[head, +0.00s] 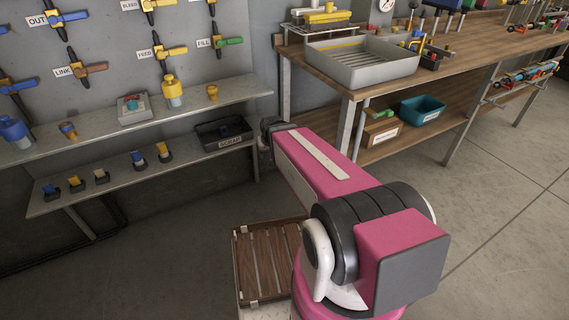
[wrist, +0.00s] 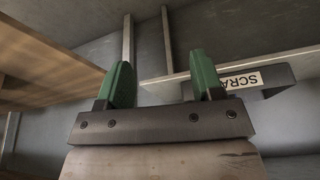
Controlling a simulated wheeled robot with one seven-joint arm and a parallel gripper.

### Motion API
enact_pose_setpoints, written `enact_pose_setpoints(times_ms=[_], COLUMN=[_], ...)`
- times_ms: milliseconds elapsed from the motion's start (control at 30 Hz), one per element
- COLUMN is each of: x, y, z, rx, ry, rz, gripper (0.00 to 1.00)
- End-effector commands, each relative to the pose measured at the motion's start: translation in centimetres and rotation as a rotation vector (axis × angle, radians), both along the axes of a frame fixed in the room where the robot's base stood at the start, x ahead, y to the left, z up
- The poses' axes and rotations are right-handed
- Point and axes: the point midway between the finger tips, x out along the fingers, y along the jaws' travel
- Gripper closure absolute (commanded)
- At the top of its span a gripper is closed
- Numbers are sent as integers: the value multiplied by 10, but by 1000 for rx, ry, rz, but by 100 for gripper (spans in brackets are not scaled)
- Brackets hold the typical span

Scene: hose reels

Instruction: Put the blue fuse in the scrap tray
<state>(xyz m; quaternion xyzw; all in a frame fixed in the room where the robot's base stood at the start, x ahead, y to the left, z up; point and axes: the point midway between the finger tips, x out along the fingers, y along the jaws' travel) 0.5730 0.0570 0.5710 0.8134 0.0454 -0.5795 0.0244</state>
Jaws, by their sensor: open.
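The scrap tray (head: 232,141) is a dark open bin with a SCRAP label at the right end of the lower shelf. A small blue piece (head: 224,131) shows inside it; I cannot tell whether it is a fuse. Blue fuse-like pieces stand in dark holders on the lower shelf, one near the middle (head: 138,157) and one at the left (head: 50,190). In the wrist view, my gripper (wrist: 160,85) has its green fingers wide apart with nothing between them. The labelled tray (wrist: 277,78) shows beyond the right finger. My fingers are hidden in the head view.
Yellow-topped pieces (head: 101,175) stand in holders on the lower shelf. The upper shelf (head: 185,105) above holds a button box (head: 133,108) and bottles. Floor at right is clear.

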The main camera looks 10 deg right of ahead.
Motion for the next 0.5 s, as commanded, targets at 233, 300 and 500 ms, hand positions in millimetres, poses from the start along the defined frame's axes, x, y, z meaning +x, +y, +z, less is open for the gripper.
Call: enact_pose_setpoints(times_ms=[233, 300, 500], x=[-87, -95, -97], y=[-52, -56, -58], z=[2, 2, 2], rx=[-27, -29, -30], ry=[288, 317, 329], rz=[-89, -97, -100], gripper=[39, 39, 39])
